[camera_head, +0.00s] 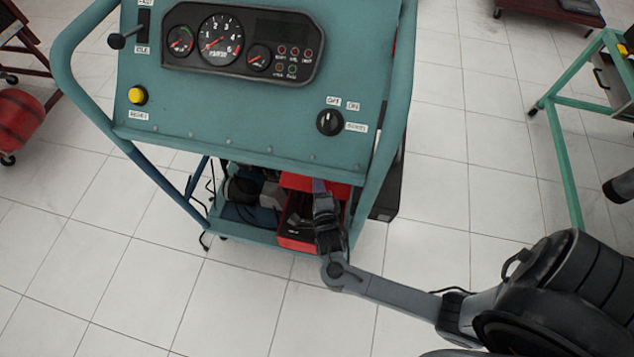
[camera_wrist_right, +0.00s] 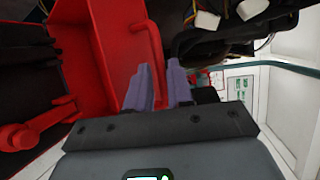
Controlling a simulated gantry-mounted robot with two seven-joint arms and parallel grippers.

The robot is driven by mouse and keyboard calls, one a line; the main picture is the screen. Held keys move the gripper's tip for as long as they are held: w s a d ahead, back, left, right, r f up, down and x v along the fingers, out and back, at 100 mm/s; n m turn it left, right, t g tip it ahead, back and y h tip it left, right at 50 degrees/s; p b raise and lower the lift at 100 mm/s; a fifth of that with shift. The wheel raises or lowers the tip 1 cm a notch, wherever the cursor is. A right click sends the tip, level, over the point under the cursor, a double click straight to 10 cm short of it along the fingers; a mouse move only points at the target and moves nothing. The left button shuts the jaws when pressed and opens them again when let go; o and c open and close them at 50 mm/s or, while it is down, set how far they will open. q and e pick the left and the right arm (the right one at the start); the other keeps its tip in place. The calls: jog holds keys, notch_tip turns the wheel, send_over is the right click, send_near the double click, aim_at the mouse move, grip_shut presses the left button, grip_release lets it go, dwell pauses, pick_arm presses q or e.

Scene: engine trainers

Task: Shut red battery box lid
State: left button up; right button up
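The red battery box (camera_head: 297,240) sits on the lower shelf of the teal engine trainer, with dark contents showing inside. Its red lid (camera_head: 335,189) stands raised at the back, partly under the panel's edge. In the right wrist view the red lid (camera_wrist_right: 92,60) fills the upper left, with a raised red rim beside my fingers. My right gripper (camera_head: 319,186) reaches over the box to the lid. In the wrist view its two purple fingers (camera_wrist_right: 159,84) are apart, close to the lid's rim; I cannot tell if they touch it. My left gripper is out of view.
The trainer's teal panel (camera_head: 250,120) with gauges and knobs overhangs the shelf. Dark engine parts and cables (camera_head: 245,190) lie left of the box. A teal frame stands at the right (camera_head: 562,150). The tiled floor (camera_head: 430,215) is clear nearby.

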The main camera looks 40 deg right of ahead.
jog(key=shift+w+d+f, duration=0.1)
jog(key=shift+w+d, duration=0.3)
jog(key=shift+w, duration=0.2)
grip_shut()
jog(key=shift+f, duration=0.1)
dwell(1.1)
